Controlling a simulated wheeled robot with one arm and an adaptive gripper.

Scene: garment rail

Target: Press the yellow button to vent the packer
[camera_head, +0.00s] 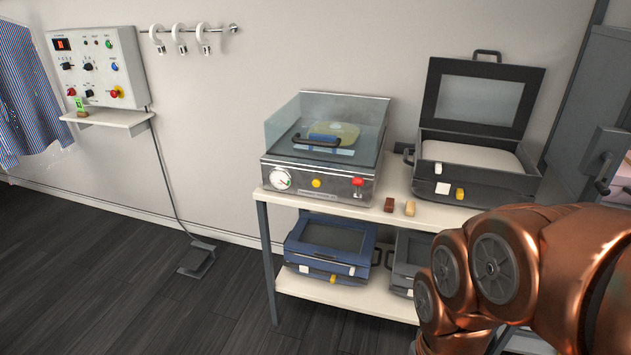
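The packer (318,188) is a steel box with a clear, tinted lid on the upper shelf of a white stand, left of centre. Its front face carries a round dial gauge (281,179) at left, the yellow button (316,183) in the middle and a red knob (357,182) at right. The lid looks lowered over a yellow-green round thing (337,132) and something blue inside. A dark handle (316,141) sits at the lid's front. My copper arm fills the lower right, apart from the packer. My gripper is out of view.
A black case (470,180) with its lid raised stands right of the packer. Small red-brown and tan blocks (409,208) lie on the shelf (445,217) between them. Blue case (329,250) sits below. A wall control panel (98,67) is at left, with a floor pedal (197,259).

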